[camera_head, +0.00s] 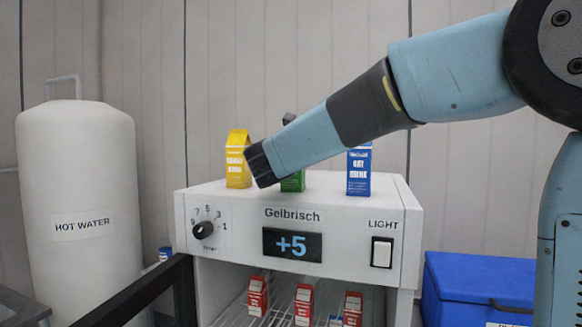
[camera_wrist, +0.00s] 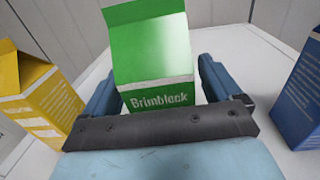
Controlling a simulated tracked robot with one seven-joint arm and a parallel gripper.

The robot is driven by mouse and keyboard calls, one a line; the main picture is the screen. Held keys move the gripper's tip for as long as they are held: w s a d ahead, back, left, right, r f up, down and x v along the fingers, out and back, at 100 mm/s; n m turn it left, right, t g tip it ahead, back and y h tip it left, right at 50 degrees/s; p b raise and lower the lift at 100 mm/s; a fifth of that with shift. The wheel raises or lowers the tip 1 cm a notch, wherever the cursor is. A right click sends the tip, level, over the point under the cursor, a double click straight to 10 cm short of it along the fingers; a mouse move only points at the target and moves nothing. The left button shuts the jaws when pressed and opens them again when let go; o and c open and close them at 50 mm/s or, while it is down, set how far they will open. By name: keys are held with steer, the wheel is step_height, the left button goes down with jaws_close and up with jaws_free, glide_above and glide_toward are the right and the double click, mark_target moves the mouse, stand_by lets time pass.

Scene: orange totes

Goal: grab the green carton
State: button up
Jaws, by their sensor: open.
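The green carton (camera_wrist: 155,55), with a gable top and the word "Brimblock", stands upright on the white top of the fridge. In the head view the green carton (camera_head: 293,183) is mostly hidden behind my arm; only its lower part shows. My gripper (camera_wrist: 157,88) is open in the wrist view, with one blue finger to the left of the carton and one to the right. The carton stands between the fingers, with a gap visible on its left. I cannot tell whether the right finger touches it.
A yellow carton (camera_head: 238,165) stands left of the green one, and a blue carton (camera_head: 359,172) stands right. The fridge (camera_head: 240,215) holds several red cartons (camera_head: 304,303) below. A hot water tank (camera_head: 80,170) is at left and a blue box (camera_head: 480,285) at right.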

steer(key=shift+x, duration=0.9)
steer(key=shift+c, duration=0.4)
steer(key=c, duration=1.4)
